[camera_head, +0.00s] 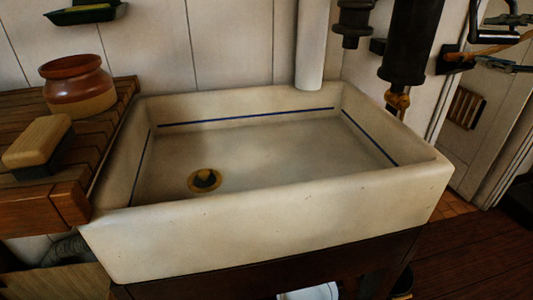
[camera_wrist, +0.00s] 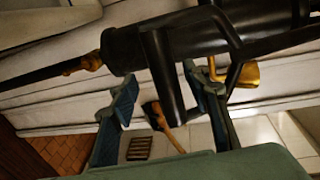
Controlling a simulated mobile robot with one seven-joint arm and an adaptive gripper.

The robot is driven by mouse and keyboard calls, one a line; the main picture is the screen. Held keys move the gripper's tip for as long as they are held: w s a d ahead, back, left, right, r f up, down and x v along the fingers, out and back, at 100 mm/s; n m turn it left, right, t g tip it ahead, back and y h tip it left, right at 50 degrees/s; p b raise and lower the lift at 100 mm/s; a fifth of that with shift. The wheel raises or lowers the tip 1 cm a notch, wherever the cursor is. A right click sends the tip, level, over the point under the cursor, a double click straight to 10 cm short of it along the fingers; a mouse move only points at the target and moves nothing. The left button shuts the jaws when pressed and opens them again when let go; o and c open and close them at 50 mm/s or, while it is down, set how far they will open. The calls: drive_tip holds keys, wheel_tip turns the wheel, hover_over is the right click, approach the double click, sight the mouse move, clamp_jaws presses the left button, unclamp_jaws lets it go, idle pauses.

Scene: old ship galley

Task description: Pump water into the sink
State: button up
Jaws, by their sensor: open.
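The white sink (camera_head: 265,215) has a dark blue line inside and a brass-rimmed drain (camera_head: 205,180). Its floor looks bare. The black pump (camera_head: 408,45) stands on the wall behind the sink's right end, with a brass spout or tap (camera_head: 398,100) below. It also shows in the wrist view (camera_wrist: 270,22). My gripper (camera_wrist: 160,79) is open at the pump's side, its blue-grey fingers spread with a black bar of the pump handle (camera_wrist: 160,70) between or just in front of them. Contact cannot be told. In the head view, parts of the fingers show at the right edge.
A slatted wooden counter (camera_head: 105,125) on the left holds a brown and cream jar (camera_head: 78,88) and a wooden brush (camera_head: 38,143). A green soap dish (camera_head: 85,13) is on the wall. A white pipe (camera_head: 311,45) rises behind the sink. Floor at the right looks clear.

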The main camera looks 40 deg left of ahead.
drive_tip(key=b+v, duration=0.2)
drive_tip(key=v, duration=0.6)
drive_tip(key=shift+s, duration=0.2)
idle(0.5)
